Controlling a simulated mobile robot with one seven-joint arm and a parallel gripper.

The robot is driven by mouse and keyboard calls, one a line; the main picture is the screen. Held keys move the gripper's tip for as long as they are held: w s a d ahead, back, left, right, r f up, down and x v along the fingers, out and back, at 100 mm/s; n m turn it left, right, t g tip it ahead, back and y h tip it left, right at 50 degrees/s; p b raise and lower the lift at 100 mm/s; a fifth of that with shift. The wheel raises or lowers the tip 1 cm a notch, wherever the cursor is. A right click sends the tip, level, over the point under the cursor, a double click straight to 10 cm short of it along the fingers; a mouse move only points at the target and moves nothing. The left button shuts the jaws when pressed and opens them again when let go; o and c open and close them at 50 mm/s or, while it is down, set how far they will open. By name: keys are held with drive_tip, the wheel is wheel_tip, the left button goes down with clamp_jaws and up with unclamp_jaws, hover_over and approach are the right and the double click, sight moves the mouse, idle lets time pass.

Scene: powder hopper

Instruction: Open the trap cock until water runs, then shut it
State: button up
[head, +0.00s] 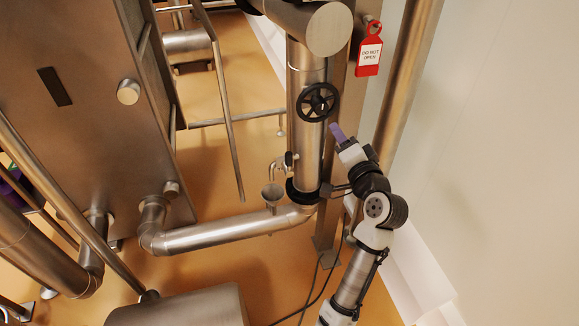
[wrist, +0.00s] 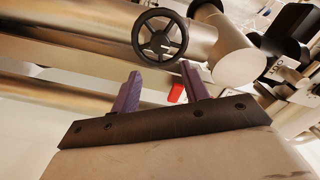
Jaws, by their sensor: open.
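The trap cock (head: 290,159) appears to be the small fitting on the left side of the vertical steel pipe, low down. A short bent outlet leads from it to a small metal funnel (head: 272,191). No water is visible, and its handle is too small to read. My gripper (head: 337,131) is to the right of the pipe, above the cock's height in the picture and apart from it. In the wrist view my gripper (wrist: 160,72) shows two purple fingers spread apart with nothing between them. The cock cannot be made out in the wrist view.
A black handwheel (head: 318,102) is on the pipe just left of my gripper; it also shows in the wrist view (wrist: 160,36). A red "DO NOT OPEN" tag (head: 369,54) hangs at upper right. A horizontal pipe (head: 230,231) runs below the funnel. A steel post stands behind.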

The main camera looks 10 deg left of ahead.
drive_tip(key=a+f+n+h, duration=0.1)
drive_tip(key=f, duration=0.2)
drive_tip(key=a+f+n+h+b, duration=0.1)
drive_tip(key=a+f, duration=0.1)
drive_tip(key=f, duration=0.1)
drive_tip(key=a+f+b, duration=0.1)
drive_tip(key=f, duration=0.2)
drive_tip(key=shift+w+a+n+h, duration=0.15)
drive_tip(key=shift+a+n+h, duration=0.15)
drive_tip(key=shift+n+h, duration=0.1)
drive_tip(key=shift+c, duration=0.2)
drive_tip(key=n+t+h+b, duration=0.1)
drive_tip(key=n+b, duration=0.1)
drive_tip(key=n, duration=0.5)
approach(289, 156)
drive_tip(key=w+p, duration=0.1)
drive_tip(key=w, duration=0.2)
drive_tip(key=w+a+p, duration=0.1)
drive_tip(key=w, duration=0.2)
drive_tip(key=w+p, duration=0.1)
drive_tip(key=w, duration=0.2)
drive_tip(key=shift+w+a+r, duration=0.1)
drive_tip(key=shift+w+a, duration=0.2)
drive_tip(key=shift+a, duration=0.05)
drive_tip(key=shift+w+a, duration=0.15)
drive_tip(key=shift+w, duration=0.55)
clamp_jaws()
